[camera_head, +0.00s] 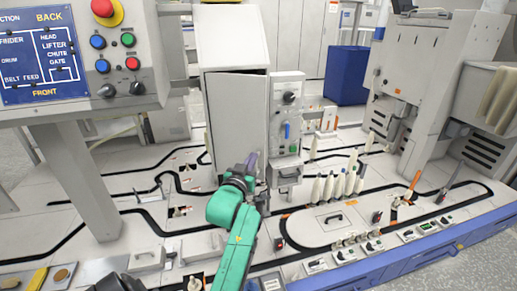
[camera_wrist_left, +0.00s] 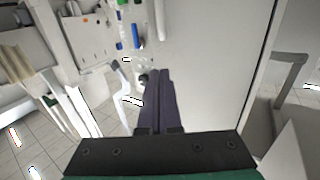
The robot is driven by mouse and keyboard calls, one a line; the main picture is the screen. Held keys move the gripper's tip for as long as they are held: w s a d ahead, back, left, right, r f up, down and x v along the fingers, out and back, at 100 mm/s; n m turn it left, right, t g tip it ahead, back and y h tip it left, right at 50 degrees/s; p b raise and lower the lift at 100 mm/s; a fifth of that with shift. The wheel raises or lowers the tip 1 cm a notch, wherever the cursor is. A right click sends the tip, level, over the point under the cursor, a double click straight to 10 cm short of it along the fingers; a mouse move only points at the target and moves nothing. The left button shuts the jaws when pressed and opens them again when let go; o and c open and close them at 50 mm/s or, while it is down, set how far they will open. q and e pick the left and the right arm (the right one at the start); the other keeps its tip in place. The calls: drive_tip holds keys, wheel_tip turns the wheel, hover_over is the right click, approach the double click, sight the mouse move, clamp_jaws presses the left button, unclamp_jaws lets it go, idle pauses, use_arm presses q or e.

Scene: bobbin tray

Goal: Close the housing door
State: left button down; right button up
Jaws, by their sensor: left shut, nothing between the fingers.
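The housing (camera_head: 232,40) is a tall white cabinet at the middle of the head view. Its door (camera_head: 236,115) is a plain light panel on the front, with a thin dark gap along its top edge, so it looks slightly ajar. My left gripper (camera_head: 251,160) is at the door's lower right edge, its fingers together and empty. In the left wrist view the dark purple fingers (camera_wrist_left: 158,95) point along the pale door panel (camera_wrist_left: 205,65). Whether they touch it I cannot tell.
A control box (camera_head: 287,115) with a knob and switches stands right of the door. Several cream bobbins (camera_head: 338,186) stand on the white deck beside it. A button panel (camera_head: 80,50) is at the left, a large grey machine (camera_head: 425,75) at the right.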

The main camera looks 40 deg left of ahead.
sight(261, 143)
use_arm(q)
drive_tip(key=x, duration=0.6)
drive_tip(key=shift+w+a, duration=0.15)
drive_tip(key=shift+w, duration=0.15)
use_arm(e)
drive_tip(key=shift+w+d+r, duration=0.1)
drive_tip(key=shift+w+d, duration=0.2)
drive_tip(key=shift+d, duration=0.2)
